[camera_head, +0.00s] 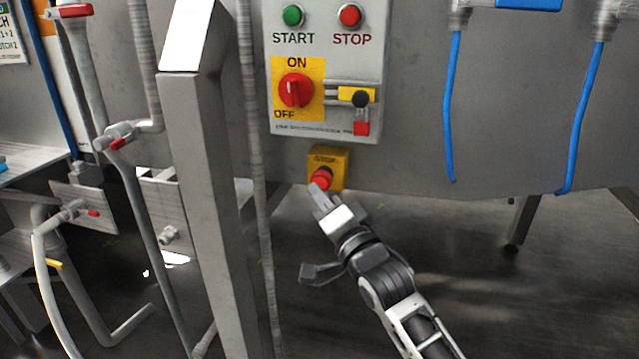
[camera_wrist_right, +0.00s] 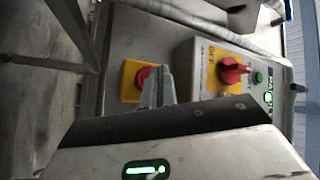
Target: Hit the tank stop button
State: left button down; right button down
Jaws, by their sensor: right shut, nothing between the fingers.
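The red stop button (camera_head: 322,177) sits on a yellow box (camera_head: 338,160) low on the tank's grey wall, below the control panel. In the right wrist view the red button (camera_wrist_right: 142,77) on its yellow plate (camera_wrist_right: 130,92) lies just left of my fingers. My right gripper (camera_head: 318,190) is shut and empty, its fingertips at the button's lower edge in the head view. The fingers (camera_wrist_right: 160,84) partly cover the button in the wrist view. They look touching or very close; I cannot tell which. My left gripper is not in view.
The control panel (camera_head: 377,92) above carries a green START button (camera_head: 292,15), a red STOP button (camera_head: 349,15) and a red ON/OFF knob (camera_head: 296,90). A steel post (camera_head: 207,180) and pipes stand at left. Blue hoses (camera_head: 452,110) hang at right. Below the tank is open floor.

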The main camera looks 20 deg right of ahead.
jog(key=shift+w+d, duration=0.1)
jog(key=shift+w, duration=0.05)
jog(key=shift+w+d, duration=0.15)
jog(key=shift+w, duration=0.1)
dwell(0.3)
jog(key=shift+w+d, duration=0.25)
jog(key=shift+w, duration=0.1)
dwell(0.3)
jog(key=shift+s+a+p, duration=0.45)
jog(key=shift+s+p, duration=0.15)
jog(key=shift+s, duration=0.1)
